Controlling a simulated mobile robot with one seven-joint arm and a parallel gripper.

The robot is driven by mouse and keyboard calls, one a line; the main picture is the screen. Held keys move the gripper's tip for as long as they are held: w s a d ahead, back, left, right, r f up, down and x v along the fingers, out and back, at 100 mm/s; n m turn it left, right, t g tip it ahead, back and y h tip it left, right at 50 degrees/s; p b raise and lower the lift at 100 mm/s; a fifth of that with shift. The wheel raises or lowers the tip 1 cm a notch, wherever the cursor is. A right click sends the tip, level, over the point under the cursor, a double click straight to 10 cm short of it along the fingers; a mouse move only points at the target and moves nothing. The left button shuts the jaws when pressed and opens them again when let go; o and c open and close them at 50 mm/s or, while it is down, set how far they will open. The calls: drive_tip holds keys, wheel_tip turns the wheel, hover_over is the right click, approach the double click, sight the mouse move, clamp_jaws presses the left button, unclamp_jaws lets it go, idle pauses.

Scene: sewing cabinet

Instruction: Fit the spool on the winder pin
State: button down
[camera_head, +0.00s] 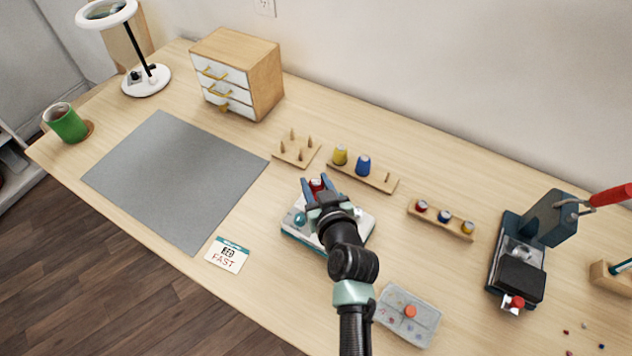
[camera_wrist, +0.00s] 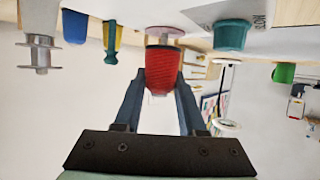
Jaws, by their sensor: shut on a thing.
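The red spool (camera_wrist: 163,72) is between my gripper's fingers in the wrist view. In the head view only a little of the spool (camera_head: 317,184) shows between the fingertips. My gripper (camera_head: 316,188) is shut on it, over the back part of the winder (camera_head: 358,226), a white and teal block with a teal knob (camera_head: 300,218). In the wrist view, which looks upside down, a pale pink disc (camera_wrist: 165,31) lies right at the spool's end. The winder pin is hidden, and I cannot tell whether the spool is around it. A silver spindle (camera_wrist: 40,52) and the knob flank the spool.
Behind the winder stand a pegged board (camera_head: 297,152) and a wooden rack (camera_head: 376,181) with yellow and blue spools. A small bobbin rack (camera_head: 440,224) and a dark machine (camera_head: 520,262) are at right. A grey box (camera_head: 407,328) is in front. The grey mat (camera_head: 175,178) is clear.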

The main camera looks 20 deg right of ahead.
drive_tip(key=shift+f+b, duration=0.7)
drive_tip(key=shift+b, duration=0.05)
idle(0.8)
drive_tip(key=shift+c, duration=2)
unclamp_jaws()
drive_tip(key=v, duration=1.3)
drive_tip(key=shift+a, duration=0.1)
